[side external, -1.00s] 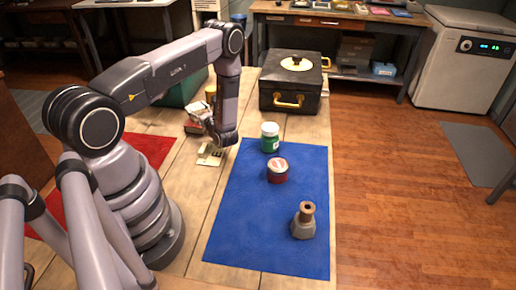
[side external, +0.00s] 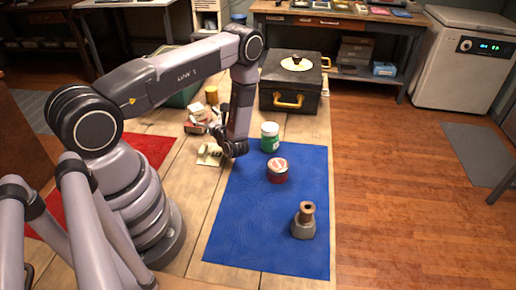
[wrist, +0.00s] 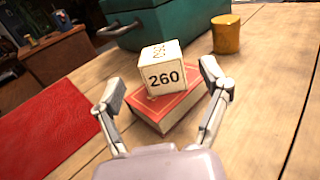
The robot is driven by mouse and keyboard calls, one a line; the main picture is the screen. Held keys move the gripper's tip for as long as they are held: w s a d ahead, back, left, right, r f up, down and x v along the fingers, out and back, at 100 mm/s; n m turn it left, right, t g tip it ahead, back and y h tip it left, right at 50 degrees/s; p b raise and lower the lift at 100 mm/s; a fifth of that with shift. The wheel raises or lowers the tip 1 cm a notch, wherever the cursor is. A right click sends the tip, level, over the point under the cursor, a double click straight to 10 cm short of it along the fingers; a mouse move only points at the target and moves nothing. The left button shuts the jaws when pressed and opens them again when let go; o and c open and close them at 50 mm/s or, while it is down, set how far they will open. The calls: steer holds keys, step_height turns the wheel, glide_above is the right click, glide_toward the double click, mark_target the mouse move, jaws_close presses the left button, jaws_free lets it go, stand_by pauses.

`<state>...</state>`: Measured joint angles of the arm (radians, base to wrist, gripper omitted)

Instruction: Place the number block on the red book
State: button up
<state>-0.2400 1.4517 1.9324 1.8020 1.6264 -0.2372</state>
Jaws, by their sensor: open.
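The white number block (wrist: 162,69), showing "260" on its front face, rests on top of the red book (wrist: 172,108) in the wrist view. The book lies flat on the wooden table. My gripper (wrist: 160,83) is open, with one finger on each side of the block and gaps between, so it is not holding it. In the side view the block (side external: 196,113) and the book (side external: 194,127) are small and partly hidden by my wrist and gripper.
A green metal box (wrist: 165,22) and a yellow-brown cylinder (wrist: 226,35) stand behind the book. A red mat (wrist: 45,125) lies at left. A cream-coloured item (side external: 209,155), a green-labelled jar (side external: 269,138), a red tin (side external: 277,171) and a blue mat (side external: 265,235) are nearer.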

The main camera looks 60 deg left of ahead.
steer(key=d, duration=0.6)
steer(key=shift+d+r, duration=0.15)
steer(key=shift+r, duration=0.05)
steer(key=s+d+r+n+g+h, duration=0.1)
steer(key=d+r+n+g+h, duration=0.1)
steer(key=r+n, duration=0.35)
steer(key=s+d+r+n+g+h, duration=0.1)
steer(key=s+r+n+g+h, duration=0.15)
steer(key=r, duration=0.65)
steer(key=s+d+r+n+g+h, duration=0.1)
steer(key=d+r+n+g+h, duration=0.1)
steer(key=r+n, duration=0.35)
steer(key=s+d+r+n+t+h, duration=0.2)
steer(key=s+d+r+t+h, duration=0.3)
steer(key=d+r, duration=0.3)
steer(key=s+d+r+n+t+h, duration=0.2)
steer(key=s+d+r+t+h, duration=0.4)
steer(key=d+r+t, duration=0.1)
steer(key=shift+s+d+r, duration=0.25)
steer(key=shift+d+r, duration=0.1)
steer(key=shift+d, duration=0.05)
